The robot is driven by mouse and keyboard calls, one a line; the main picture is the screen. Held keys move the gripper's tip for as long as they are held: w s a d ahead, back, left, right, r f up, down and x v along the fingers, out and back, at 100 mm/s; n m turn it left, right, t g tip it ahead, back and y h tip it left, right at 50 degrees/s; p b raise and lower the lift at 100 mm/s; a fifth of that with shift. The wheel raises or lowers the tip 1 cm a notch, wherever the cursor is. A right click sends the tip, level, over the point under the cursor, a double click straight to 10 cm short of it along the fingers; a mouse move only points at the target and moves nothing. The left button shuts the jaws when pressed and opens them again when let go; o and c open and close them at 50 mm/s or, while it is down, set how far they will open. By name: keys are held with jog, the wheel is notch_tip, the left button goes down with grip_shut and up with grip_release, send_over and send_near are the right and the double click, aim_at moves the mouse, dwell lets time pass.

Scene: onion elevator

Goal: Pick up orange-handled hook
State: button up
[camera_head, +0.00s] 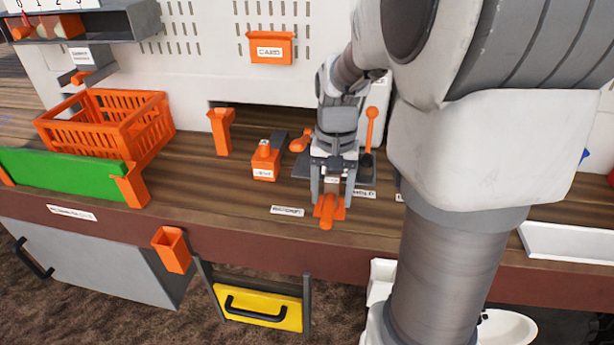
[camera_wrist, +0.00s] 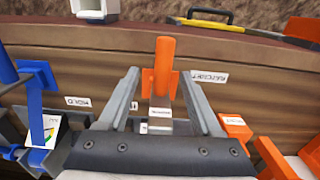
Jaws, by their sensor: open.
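The orange-handled hook (camera_head: 327,212) is at the front edge of the wooden counter, just in front of my gripper (camera_head: 333,196). In the wrist view its orange round handle (camera_wrist: 163,62) stands between the two grey fingers of my gripper (camera_wrist: 160,74), with orange flanges at its sides. A small labelled piece is behind the handle. My gripper is open, with a gap showing on both sides of the handle. The hook part itself cannot be made out.
An orange basket (camera_head: 100,123) and a green panel (camera_head: 62,171) stand at the left. An orange labelled block (camera_head: 265,163) and an orange post (camera_head: 222,131) are left of my gripper. An orange-knobbed lever (camera_head: 370,128) stands close behind. A yellow drawer (camera_head: 258,304) is below.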

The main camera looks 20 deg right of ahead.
aim_at(329, 208)
jog(key=shift+w+a+f, duration=0.1)
jog(key=shift+a+f, duration=0.05)
jog(key=shift+f, duration=1.2)
jog(key=shift+a+f, duration=0.1)
jog(key=shift+f, duration=1.25)
grip_shut()
